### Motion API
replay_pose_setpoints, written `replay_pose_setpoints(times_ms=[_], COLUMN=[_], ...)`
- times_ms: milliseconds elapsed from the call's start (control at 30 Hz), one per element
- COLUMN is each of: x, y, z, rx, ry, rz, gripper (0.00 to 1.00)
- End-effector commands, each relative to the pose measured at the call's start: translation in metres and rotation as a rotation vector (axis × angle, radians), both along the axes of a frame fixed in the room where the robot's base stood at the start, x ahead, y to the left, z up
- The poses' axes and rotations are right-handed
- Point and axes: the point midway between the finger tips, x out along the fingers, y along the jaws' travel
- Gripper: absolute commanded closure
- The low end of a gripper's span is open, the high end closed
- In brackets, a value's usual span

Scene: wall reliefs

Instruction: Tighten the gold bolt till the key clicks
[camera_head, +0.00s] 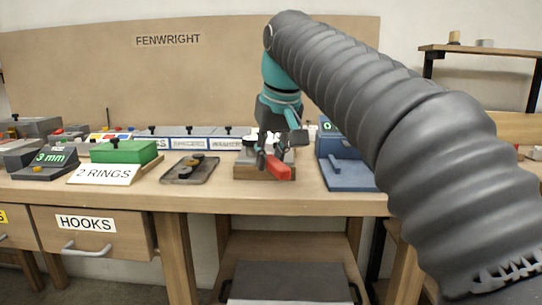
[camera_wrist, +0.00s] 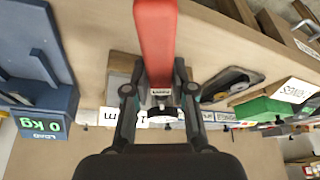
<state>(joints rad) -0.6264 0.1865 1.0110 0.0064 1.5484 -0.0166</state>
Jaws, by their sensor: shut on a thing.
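My gripper (camera_head: 272,150) points down over the bench and is shut on a key with a red handle (camera_head: 279,169). In the wrist view the red handle (camera_wrist: 155,40) runs from between the fingers (camera_wrist: 158,95) toward the top edge. The key's working end is hidden by the gripper. A wooden block with a grey fitting (camera_head: 262,172) stands under and behind the key. I cannot make out the gold bolt; the gripper and key cover that spot. Whether the key sits on a bolt cannot be told.
A blue load device (camera_head: 350,174) stands close on the right; its screen reads 0 kg in the wrist view (camera_wrist: 40,128). On the left are a dark tray (camera_head: 177,178) with small gold-coloured pieces, a green box (camera_head: 124,152) and a "2 RINGS" card (camera_head: 104,174).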

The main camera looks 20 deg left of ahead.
Motion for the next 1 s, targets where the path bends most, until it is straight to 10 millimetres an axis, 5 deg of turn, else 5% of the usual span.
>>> replay_pose_setpoints(times_ms=[1000], x=[-0.0056], y=[0.0081], z=[0.0019], rx=[0.002], ry=[-0.002], rz=[-0.083], gripper=[1.0])
